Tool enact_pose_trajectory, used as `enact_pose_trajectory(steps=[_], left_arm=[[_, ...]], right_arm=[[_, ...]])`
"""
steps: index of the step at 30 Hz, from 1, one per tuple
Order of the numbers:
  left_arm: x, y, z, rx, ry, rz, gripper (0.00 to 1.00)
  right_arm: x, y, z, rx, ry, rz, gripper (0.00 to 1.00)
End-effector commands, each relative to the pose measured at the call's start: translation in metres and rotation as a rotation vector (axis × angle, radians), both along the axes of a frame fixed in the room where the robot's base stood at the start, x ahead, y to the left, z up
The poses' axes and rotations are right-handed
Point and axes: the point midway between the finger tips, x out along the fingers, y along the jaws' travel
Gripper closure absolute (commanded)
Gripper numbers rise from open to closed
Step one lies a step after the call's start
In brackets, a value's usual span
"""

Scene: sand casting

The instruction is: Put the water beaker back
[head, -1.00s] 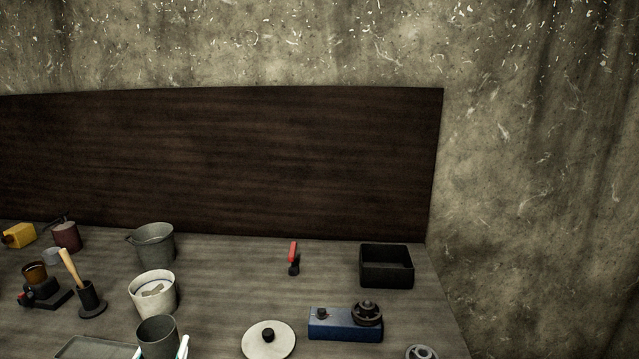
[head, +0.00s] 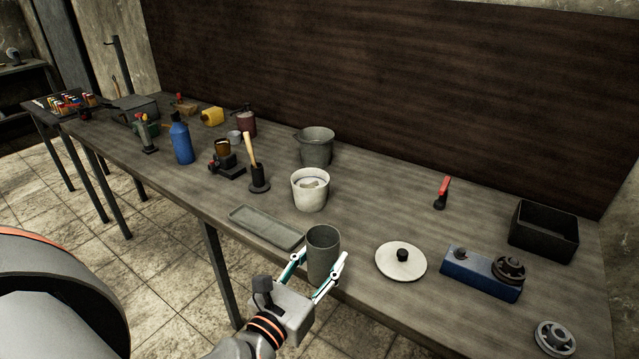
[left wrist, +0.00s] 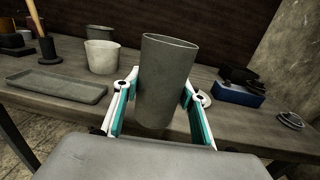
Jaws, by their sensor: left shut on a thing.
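A grey cylindrical beaker (head: 323,257) stands upright between the fingers of my left gripper (head: 318,272) at the table's front edge in the head view. The left gripper is shut on it, with one finger on each side. In the left wrist view the beaker (left wrist: 166,82) fills the middle, its open rim up and leaning slightly. Whether its base touches the table cannot be told. A shallow grey tray (head: 266,240) lies on the table just left of the beaker. My right gripper is not in view.
A white pot (head: 310,201) and a grey bucket (head: 316,146) stand behind the beaker. A white round lid (head: 401,271), a blue device (head: 470,283) and a black open box (head: 544,240) lie to the right. A holder with a wooden-handled tool (head: 258,180) stands behind the tray.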

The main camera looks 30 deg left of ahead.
Motion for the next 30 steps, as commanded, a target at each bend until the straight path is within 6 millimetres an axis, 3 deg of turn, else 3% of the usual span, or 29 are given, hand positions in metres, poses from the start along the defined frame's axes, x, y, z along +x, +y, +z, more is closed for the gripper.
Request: enact_pose_trajectory(steps=[8, 21, 30], left_arm=[[0.045, -0.002, 0.029, -0.015, -0.025, -0.038, 0.89], [0.144, 0.013, 0.108, -0.011, -0.018, -0.084, 0.89], [0.176, 0.028, 0.145, -0.004, -0.003, -0.081, 0.89]], right_arm=[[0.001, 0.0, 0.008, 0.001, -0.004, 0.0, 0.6], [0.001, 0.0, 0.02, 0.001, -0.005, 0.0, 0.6], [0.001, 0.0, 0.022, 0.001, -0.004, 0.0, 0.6]])
